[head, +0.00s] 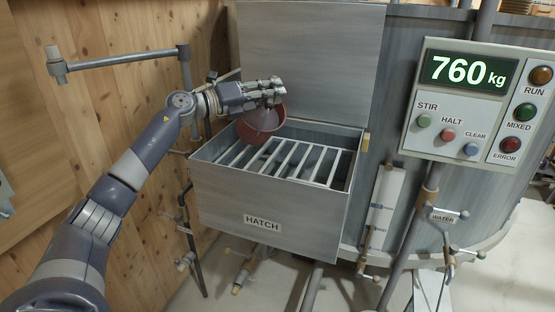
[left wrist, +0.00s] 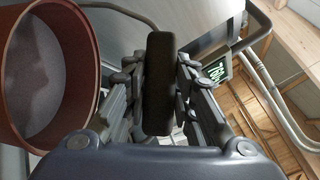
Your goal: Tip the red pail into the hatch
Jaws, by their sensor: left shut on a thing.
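The red pail (head: 262,122) hangs tilted over the back left part of the open hatch (head: 240,199), above its grate bars. My left gripper (head: 268,92) is just above the pail, shut on its dark handle grip (left wrist: 159,84). In the left wrist view the pail (left wrist: 87,75) fills the left side. Its mouth shows a greyish inside; I cannot tell how much is in it. No falling stream is visible. My right gripper is out of view.
The hatch lid (head: 305,60) stands raised behind the opening. A control panel (head: 470,105) at the right reads 760 kg. A wooden wall (head: 130,120) and a pipe arm (head: 125,60) are close on the left.

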